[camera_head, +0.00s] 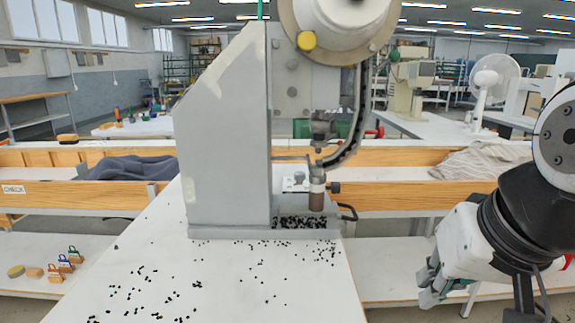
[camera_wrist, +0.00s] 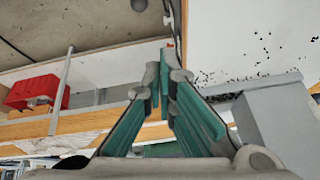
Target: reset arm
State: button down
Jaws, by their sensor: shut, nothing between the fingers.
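My gripper (camera_head: 432,284) is at the lower right in the head view, right of the white work table (camera_head: 230,290) and clear of the press. In the wrist view my gripper (camera_wrist: 163,85) shows its green-padded fingers drawn together at the tips, shut and with nothing between them. The grey eyelet press (camera_head: 225,140) stands upright on the table. Its round head is at the top and its tool sits above a metal post (camera_head: 317,190). Part of the press's grey body (camera_wrist: 280,125) shows at the right in the wrist view.
Small black eyelets (camera_head: 150,290) lie scattered over the table and heaped at the press base. A wooden-edged bench (camera_head: 400,197) runs behind, with dark cloth (camera_head: 125,168) and light cloth (camera_head: 480,160). A red bin (camera_wrist: 35,92) shows in the wrist view. Padlocks (camera_head: 66,262) sit lower left.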

jog(key=s+d+f+n+g, duration=0.1)
jog(key=s+f+g, duration=0.1)
jog(key=s, duration=0.5)
jog(key=s+d+f+n+g, duration=0.1)
jog(key=s+f+g, duration=0.2)
jog(key=s, duration=0.4)
notch_tip(320, 180, up, 20)
jog(key=t+p, duration=0.3)
jog(key=p, duration=1.6)
jog(key=shift+w+a+r+t+h, duration=0.15)
jog(key=shift+a+t+h, duration=0.15)
jog(key=shift+t, duration=0.1)
